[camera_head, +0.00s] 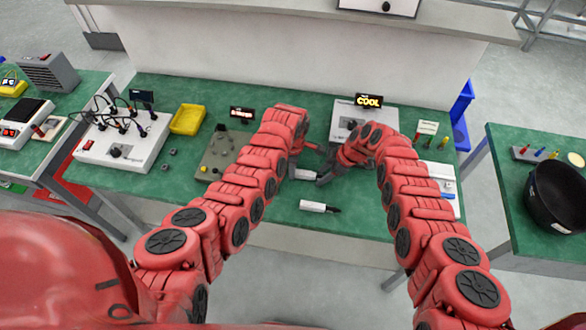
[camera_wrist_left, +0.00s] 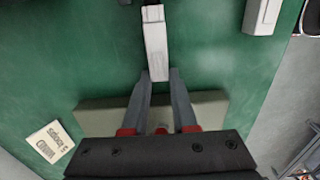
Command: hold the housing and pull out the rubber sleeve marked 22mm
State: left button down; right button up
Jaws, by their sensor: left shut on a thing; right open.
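My left gripper (camera_head: 291,173) is shut on a white, block-shaped housing (camera_head: 306,175) over the green bench. In the left wrist view the housing (camera_wrist_left: 155,45) extends ahead of the fingertips (camera_wrist_left: 157,78), with a dark part (camera_wrist_left: 150,3) at its far end, cut off by the frame edge. My right gripper (camera_head: 324,180) is open close to the housing's right end; I cannot tell whether it touches. A second white piece with a black tip (camera_head: 314,206) lies on the bench nearer to me. No 22mm marking is legible.
A grey panel (camera_head: 217,158) and yellow tray (camera_head: 187,119) stand left. A device with a COOL display (camera_head: 350,119) stands behind my right arm. A blue-and-white box (camera_head: 441,178) is at right. A small lettered card (camera_wrist_left: 50,143) shows in the wrist view. The bench's front edge is close.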

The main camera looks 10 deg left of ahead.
aim_at(336, 181)
dwell(0.9)
grip_shut()
jog(key=shift+d, duration=0.15)
dwell(1.3)
jog(key=shift+d, duration=2.9)
